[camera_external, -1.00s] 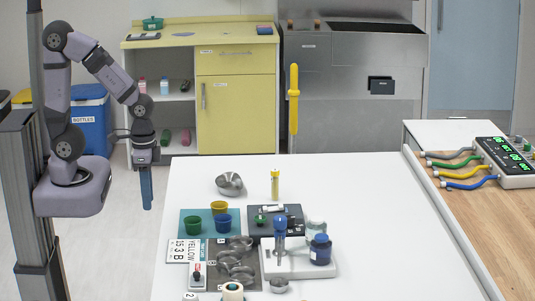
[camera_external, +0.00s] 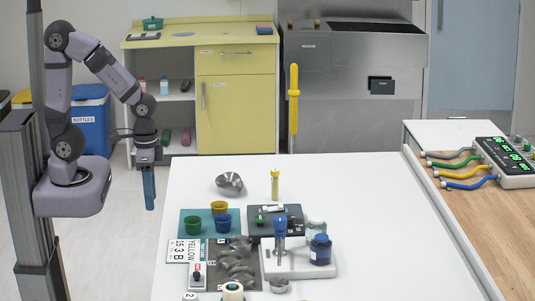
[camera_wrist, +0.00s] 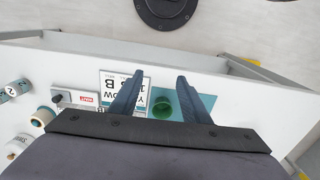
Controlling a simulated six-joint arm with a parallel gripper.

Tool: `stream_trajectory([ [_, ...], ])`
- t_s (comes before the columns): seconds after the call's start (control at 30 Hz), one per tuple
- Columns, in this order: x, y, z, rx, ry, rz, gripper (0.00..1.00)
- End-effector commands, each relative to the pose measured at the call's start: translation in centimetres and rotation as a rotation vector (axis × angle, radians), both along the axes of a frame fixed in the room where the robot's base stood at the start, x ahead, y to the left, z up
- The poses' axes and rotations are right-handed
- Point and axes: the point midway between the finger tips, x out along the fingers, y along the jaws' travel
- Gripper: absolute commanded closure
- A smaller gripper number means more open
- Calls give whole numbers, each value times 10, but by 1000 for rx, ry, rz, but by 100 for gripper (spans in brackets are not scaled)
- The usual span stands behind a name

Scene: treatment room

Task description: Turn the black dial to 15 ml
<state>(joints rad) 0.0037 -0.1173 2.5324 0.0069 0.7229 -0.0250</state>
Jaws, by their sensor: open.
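My gripper (camera_external: 150,207) hangs open and empty, pointing down, left of the white table's far edge. In the wrist view its two fingers (camera_wrist: 161,76) are apart with nothing gripped between them. A small black knob (camera_wrist: 57,98) stands on a white box with a red label, left of the fingers. In the external view this white box (camera_external: 197,281) lies at the table's near left, well apart from my gripper. I cannot read a 15 ml mark or tell for sure that this knob is the black dial.
The white table (camera_external: 400,240) holds green, yellow and blue cups on a teal mat (camera_external: 188,213), metal bowls, and a white stand (camera_external: 326,271) with a blue-topped piece and jars. A dark device (camera_external: 296,213) lies behind the stand. The table's right side is clear.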

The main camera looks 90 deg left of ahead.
Motion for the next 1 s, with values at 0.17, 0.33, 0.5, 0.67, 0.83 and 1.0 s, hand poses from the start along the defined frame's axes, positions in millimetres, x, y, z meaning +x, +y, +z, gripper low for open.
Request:
stream_trajectory([
  [0.17,44,1,8,26,-22,67,57],
  [0.33,116,0,17,70,-68,194,57],
  [0.5,195,-5,20,113,-135,348,57],
  [0.67,262,-14,18,140,-215,498,57],
  [0.83,315,-24,13,152,-293,634,57],
  [1.0,344,-30,9,154,-347,722,57],
])
